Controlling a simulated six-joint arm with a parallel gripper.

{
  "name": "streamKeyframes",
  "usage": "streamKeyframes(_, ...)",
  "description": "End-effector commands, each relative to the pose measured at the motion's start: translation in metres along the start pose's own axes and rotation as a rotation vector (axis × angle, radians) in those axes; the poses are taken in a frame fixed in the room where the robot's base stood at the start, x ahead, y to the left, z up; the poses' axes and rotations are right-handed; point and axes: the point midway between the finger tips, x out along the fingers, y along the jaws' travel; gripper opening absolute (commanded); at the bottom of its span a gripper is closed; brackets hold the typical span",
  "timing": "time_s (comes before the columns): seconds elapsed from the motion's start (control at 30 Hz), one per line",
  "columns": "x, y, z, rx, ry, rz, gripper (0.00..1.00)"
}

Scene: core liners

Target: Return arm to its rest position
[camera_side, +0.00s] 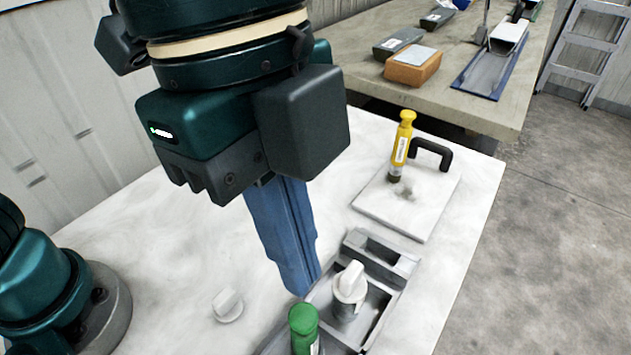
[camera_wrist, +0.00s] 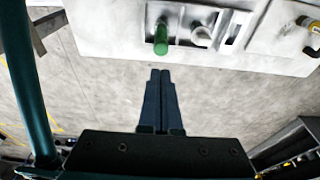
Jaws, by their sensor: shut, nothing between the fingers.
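My gripper (camera_side: 300,288) has long blue fingers held together, with nothing between them. In the wrist view its fingertips (camera_wrist: 160,72) show against the floor, just off the table edge in the picture. In the side view the fingers overlap the left side of a grey tray (camera_side: 408,268), and I cannot tell their height above it. A green-capped tube (camera_side: 303,322) stands at the tray's near end; it also shows in the wrist view (camera_wrist: 161,40). A white-capped piece (camera_side: 350,283) stands upright in the tray, and it shows in the wrist view too (camera_wrist: 202,36).
A loose white cap (camera_side: 228,304) lies on the white table (camera_side: 150,235). A yellow tube (camera_side: 402,145) stands on a pale board (camera_side: 430,205) beside a black handle (camera_side: 432,152). A back bench (camera_side: 350,55) holds several blocks, including an orange one (camera_side: 413,68). The table's left part is mostly clear.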

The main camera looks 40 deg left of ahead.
Motion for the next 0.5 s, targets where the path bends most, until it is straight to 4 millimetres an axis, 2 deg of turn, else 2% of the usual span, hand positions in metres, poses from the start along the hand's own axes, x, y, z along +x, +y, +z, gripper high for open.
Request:
streamKeyframes(0.17, 0.000, -0.001, 0.001, -0.004, 0.000, -0.001, 0.00)
streamKeyframes(0.27, -0.010, -0.012, 0.006, -0.042, 0.021, -0.028, 0.00)
streamKeyframes(0.37, -0.031, -0.027, 0.029, -0.131, 0.049, -0.079, 0.00)
streamKeyframes(0.5, -0.052, -0.042, 0.082, -0.348, 0.075, -0.176, 0.00)
